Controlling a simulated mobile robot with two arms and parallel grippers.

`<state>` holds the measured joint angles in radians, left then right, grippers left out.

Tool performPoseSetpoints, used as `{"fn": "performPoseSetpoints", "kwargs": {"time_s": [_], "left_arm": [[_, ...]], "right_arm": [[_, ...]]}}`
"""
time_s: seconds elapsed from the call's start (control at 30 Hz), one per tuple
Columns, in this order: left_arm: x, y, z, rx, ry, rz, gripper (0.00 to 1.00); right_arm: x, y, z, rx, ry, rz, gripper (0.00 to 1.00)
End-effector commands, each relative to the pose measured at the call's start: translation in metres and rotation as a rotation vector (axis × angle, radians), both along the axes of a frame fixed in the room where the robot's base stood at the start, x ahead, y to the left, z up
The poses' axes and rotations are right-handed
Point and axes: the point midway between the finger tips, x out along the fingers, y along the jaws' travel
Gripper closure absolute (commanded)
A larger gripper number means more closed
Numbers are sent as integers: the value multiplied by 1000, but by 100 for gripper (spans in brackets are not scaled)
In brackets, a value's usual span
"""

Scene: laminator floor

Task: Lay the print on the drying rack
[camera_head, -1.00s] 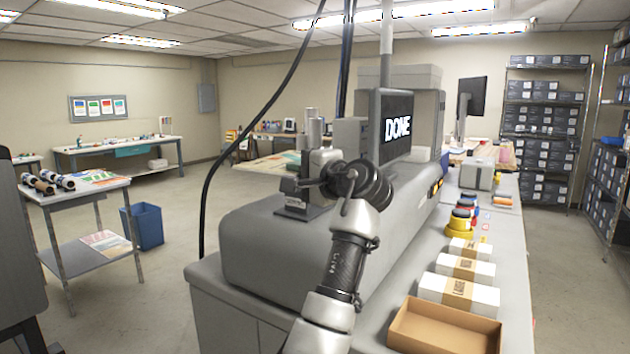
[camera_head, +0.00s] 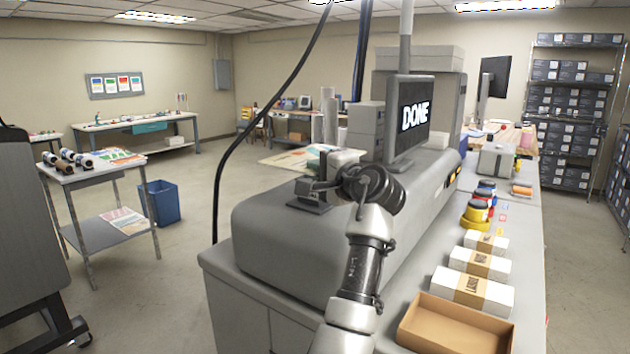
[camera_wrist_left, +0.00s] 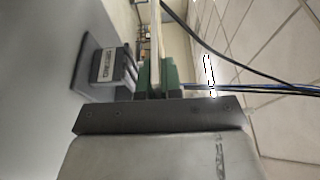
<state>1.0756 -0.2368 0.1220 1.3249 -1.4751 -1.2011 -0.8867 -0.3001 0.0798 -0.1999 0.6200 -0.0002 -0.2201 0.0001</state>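In the left wrist view my left gripper (camera_wrist_left: 157,76) has its green fingers close together on a thin pale sheet seen edge-on, which I take to be the print (camera_wrist_left: 155,35). In the head view my left arm comes up from the bottom, and its gripper (camera_head: 335,172) is over the grey laminator (camera_head: 290,240), whose screen (camera_head: 412,115) reads DONE. A coloured sheet (camera_head: 296,158) shows just beyond the gripper; I cannot tell whether it is the held print. My right gripper is out of view. I cannot clearly identify the drying rack.
A dark wheeled unit (camera_head: 30,230) stands at the left edge. A metal cart (camera_head: 100,172) holds rolls and prints beside a blue bin (camera_head: 160,203). Boxes (camera_head: 478,265) and an open carton (camera_head: 455,325) line the right counter.

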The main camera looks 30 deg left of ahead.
Motion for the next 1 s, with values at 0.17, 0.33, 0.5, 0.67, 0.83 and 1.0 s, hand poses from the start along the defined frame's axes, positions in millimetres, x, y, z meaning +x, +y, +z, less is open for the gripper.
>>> {"fn": "performPoseSetpoints", "kwargs": {"time_s": [0.17,0.33,0.5,0.67,0.83,1.0], "left_arm": [[1,7,-10,0,1,-1,100],[1,7,-34,-1,3,-1,100],[1,7,-45,0,-2,-1,100],[1,7,-45,0,-2,-1,100],[1,7,-48,0,-1,-1,92],[1,7,-48,0,-1,-1,70]], "right_arm": [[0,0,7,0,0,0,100],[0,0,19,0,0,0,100],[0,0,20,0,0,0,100],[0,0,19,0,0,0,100],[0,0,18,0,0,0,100],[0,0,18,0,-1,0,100]]}}
